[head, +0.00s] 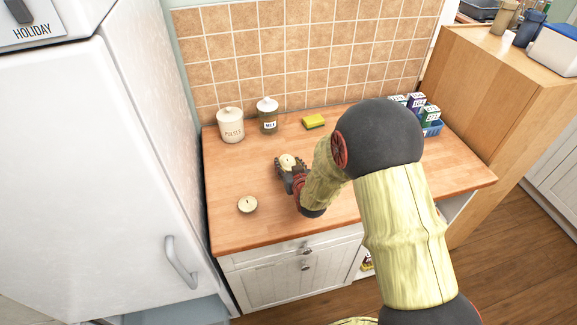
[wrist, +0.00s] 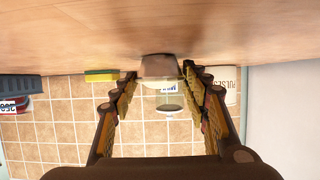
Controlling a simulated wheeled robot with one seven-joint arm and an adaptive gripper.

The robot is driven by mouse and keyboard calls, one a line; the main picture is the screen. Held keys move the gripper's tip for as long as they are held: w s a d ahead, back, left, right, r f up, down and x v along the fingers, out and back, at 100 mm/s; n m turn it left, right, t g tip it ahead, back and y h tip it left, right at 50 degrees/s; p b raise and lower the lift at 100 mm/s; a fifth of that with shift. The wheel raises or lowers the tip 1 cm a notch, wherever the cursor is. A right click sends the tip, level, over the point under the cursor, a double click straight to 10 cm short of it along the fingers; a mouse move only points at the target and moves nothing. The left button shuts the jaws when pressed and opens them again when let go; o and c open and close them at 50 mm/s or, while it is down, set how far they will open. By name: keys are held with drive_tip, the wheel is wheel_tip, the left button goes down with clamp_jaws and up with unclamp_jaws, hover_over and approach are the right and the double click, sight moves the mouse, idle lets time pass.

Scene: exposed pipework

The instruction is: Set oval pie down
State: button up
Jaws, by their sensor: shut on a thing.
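A small oval pie (head: 287,160) with a pale top and dark case is held at the end of my gripper (head: 290,172), over the middle of the wooden counter. In the wrist view, which is upside down, the pie (wrist: 160,68) sits between the fingertips of my gripper (wrist: 160,74), very near the counter surface. I cannot tell whether the pie touches the counter. A second, similar pale-topped round thing (head: 247,205) stands on the counter to the left, towards its front edge.
On the wooden counter (head: 350,220), a pulses jar (head: 230,125), a glass jar (head: 267,115) and a yellow sponge (head: 313,122) stand along the tiled wall. A blue tray of boxes (head: 432,129) is at the back right. A white fridge (head: 100,160) borders the left. The front middle is clear.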

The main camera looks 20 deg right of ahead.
drive_tip(key=shift+r, duration=0.1)
drive_tip(key=shift+f, duration=0.2)
drive_tip(key=o, duration=1.2)
drive_tip(key=shift+o, duration=0.2)
